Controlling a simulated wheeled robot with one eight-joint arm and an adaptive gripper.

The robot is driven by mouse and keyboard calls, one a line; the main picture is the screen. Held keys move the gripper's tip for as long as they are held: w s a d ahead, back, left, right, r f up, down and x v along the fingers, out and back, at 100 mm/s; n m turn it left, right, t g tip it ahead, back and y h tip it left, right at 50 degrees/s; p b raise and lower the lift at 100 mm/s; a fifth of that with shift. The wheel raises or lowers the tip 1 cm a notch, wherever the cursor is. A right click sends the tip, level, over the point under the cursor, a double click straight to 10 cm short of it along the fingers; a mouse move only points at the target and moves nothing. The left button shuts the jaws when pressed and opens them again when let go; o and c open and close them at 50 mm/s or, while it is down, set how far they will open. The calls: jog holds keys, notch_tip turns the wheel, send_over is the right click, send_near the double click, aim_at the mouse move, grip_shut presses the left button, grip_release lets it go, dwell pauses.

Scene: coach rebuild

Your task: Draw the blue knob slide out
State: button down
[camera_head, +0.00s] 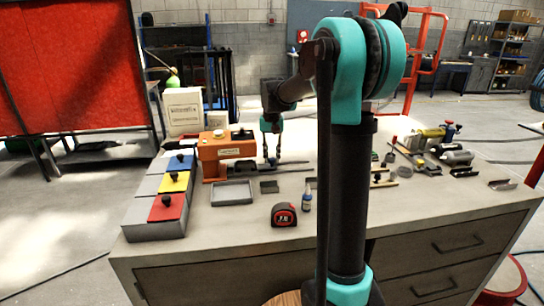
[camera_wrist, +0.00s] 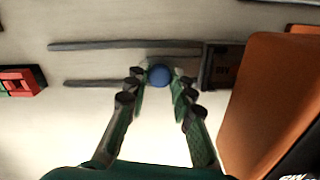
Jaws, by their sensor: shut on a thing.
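A round blue knob (camera_wrist: 159,75) sits between two dark parallel rails (camera_wrist: 110,45) in the wrist view, on a grey slide beside a dark opening (camera_wrist: 222,66). The opening is at the side of an orange block (camera_wrist: 268,95), which also shows in the head view (camera_head: 218,152). My gripper (camera_wrist: 158,73) has its fingertips on both sides of the knob and is shut on it. In the head view my gripper (camera_head: 272,158) points down at the rails, just right of the orange block. The knob is not distinguishable there.
A grey tray (camera_head: 232,192), tape measure (camera_head: 284,214) and small blue bottle (camera_head: 307,198) lie in front. Several tools (camera_head: 432,155) lie right. The rails extend away from the orange block.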

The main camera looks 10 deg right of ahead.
jog(key=d, duration=1.4)
jog(key=shift+d, duration=0.2)
jog(key=c, duration=1.4)
grip_release()
jog(key=shift+d, duration=0.15)
jog(key=shift+o, duration=0.5)
jog(key=shift+r, duration=0.2)
notch_tip(320, 180, up, 12)
jog(key=shift+f, duration=0.15)
jog(key=shift+s, duration=0.1)
